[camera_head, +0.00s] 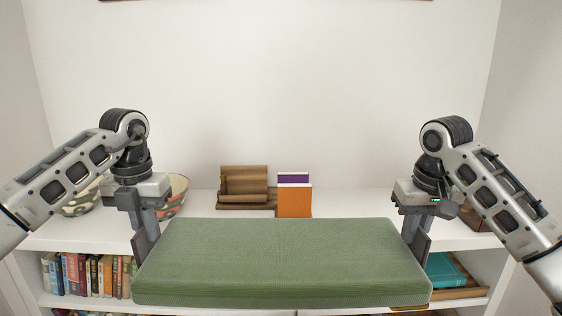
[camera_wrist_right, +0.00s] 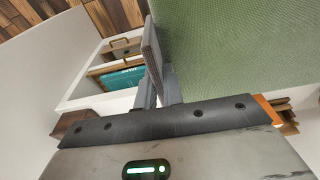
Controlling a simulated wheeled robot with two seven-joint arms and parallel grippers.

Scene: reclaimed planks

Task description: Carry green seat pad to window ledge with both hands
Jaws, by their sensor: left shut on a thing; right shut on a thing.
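The green seat pad (camera_head: 281,262) is held level between my two grippers, in front of a white shelf unit. My left gripper (camera_head: 142,246) is shut on the pad's left end. My right gripper (camera_head: 418,246) is shut on the pad's right end. In the right wrist view the pad (camera_wrist_right: 240,45) fills the upper right, and a flat finger of the right gripper (camera_wrist_right: 158,65) lies along its edge. The pad hides part of the shelf front behind it. I cannot make out a window ledge in these views.
On the white shelf top (camera_head: 340,204) stand a wooden holder (camera_head: 243,187), an orange book (camera_head: 294,202) and patterned bowls (camera_head: 176,193) at the left. Side walls close in left and right.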

